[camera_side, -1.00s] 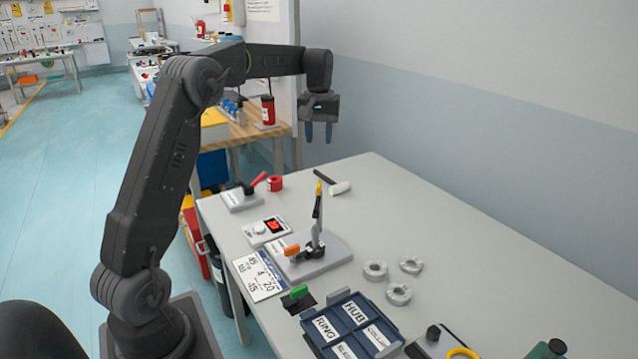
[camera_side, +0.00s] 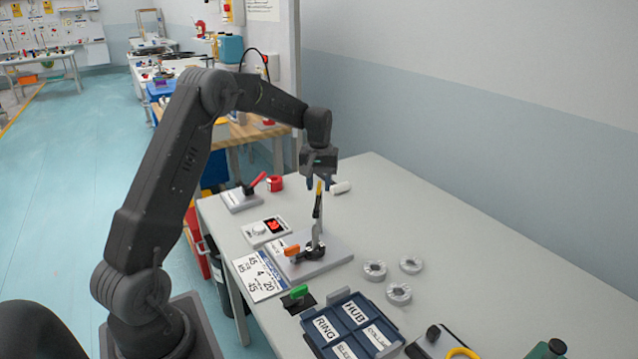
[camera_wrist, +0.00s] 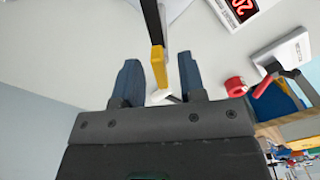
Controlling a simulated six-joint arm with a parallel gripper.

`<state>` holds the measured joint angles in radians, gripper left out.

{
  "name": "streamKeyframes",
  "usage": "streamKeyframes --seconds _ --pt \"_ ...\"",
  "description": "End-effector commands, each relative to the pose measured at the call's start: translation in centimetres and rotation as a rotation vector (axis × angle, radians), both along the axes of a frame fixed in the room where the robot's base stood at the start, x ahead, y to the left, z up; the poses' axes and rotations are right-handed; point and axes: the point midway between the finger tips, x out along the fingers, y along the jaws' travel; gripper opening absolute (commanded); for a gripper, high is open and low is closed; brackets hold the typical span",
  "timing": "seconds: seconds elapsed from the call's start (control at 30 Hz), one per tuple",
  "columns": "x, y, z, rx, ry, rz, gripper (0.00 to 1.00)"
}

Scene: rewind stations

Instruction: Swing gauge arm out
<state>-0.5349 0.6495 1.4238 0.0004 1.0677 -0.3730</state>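The gauge arm (camera_side: 317,212) stands upright on a grey base plate (camera_side: 335,248) on the table, black with a yellow tip. Its yellow tip (camera_wrist: 159,66) also shows in the wrist view, lying between my two fingers in the picture. My gripper (camera_side: 318,184) points down just above and around the top of the gauge arm. In the wrist view my gripper (camera_wrist: 160,80) has its blue fingers apart, with a gap on both sides of the yellow tip. An orange handle (camera_side: 292,250) sits at the left of the base plate.
A red-handled lever (camera_side: 252,184), a red tape roll (camera_side: 276,183) and a display box (camera_side: 266,231) stand to the left. A blue tray (camera_side: 350,335), a green-topped switch (camera_side: 299,292) and several grey rings (camera_side: 375,270) lie in front.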

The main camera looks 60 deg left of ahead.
Motion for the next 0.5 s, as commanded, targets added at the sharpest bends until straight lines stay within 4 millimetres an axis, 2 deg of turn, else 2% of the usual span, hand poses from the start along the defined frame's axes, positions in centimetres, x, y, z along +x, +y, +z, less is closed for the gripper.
streamKeyframes --seconds 0.2,0.5 --pt "-0.01 -0.01 -0.05 0.000 0.000 0.000 0.37" --pt "-0.01 -0.01 -0.02 0.000 0.000 0.000 0.09"
